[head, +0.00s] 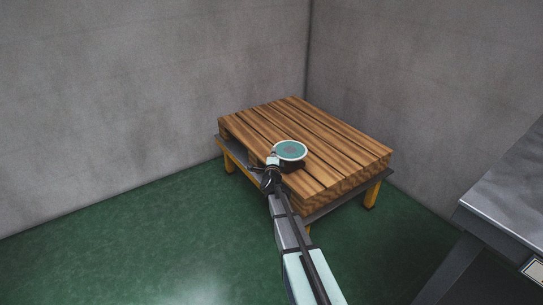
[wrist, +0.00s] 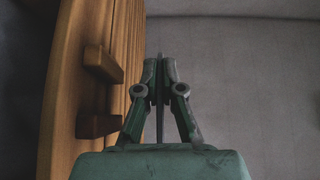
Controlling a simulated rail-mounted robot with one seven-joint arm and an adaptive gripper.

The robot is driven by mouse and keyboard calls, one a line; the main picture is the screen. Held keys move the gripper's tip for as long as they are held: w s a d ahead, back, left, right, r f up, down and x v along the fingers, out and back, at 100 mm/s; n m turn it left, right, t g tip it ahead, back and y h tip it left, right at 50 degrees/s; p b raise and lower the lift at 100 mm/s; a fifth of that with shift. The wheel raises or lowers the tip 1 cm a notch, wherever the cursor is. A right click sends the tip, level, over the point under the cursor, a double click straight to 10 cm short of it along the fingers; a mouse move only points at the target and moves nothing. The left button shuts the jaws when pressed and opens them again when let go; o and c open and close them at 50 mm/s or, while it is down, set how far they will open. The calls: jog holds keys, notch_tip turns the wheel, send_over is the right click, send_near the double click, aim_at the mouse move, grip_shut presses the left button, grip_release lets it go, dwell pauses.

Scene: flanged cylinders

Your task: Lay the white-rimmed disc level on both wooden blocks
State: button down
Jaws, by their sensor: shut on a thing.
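The white-rimmed disc (head: 290,150) has a teal face with a greyish centre and is held over the near side of the slatted wooden top. In the wrist view the disc (wrist: 160,122) shows edge-on as a thin grey strip. My gripper (head: 274,160) is shut on its near edge; the fingers (wrist: 159,72) pinch it there. Two wooden blocks, one (wrist: 103,64) and another (wrist: 98,126), stand on the slats, with a visible gap between them and the disc. In the head view a dark block (head: 294,166) shows partly under the disc.
The slatted wooden top (head: 340,150) rests on a low table with yellow legs (head: 371,194) in the wall corner. Its far part is bare. A grey metal table (head: 505,200) stands at the right. Green floor lies open at the left.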

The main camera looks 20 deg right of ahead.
dwell(0.5)
jog(key=shift+f+b, duration=2.15)
jog(key=shift+f, duration=0.15)
jog(key=shift+f+b, duration=0.8)
jog(key=shift+b, duration=0.4)
dwell(4.0)
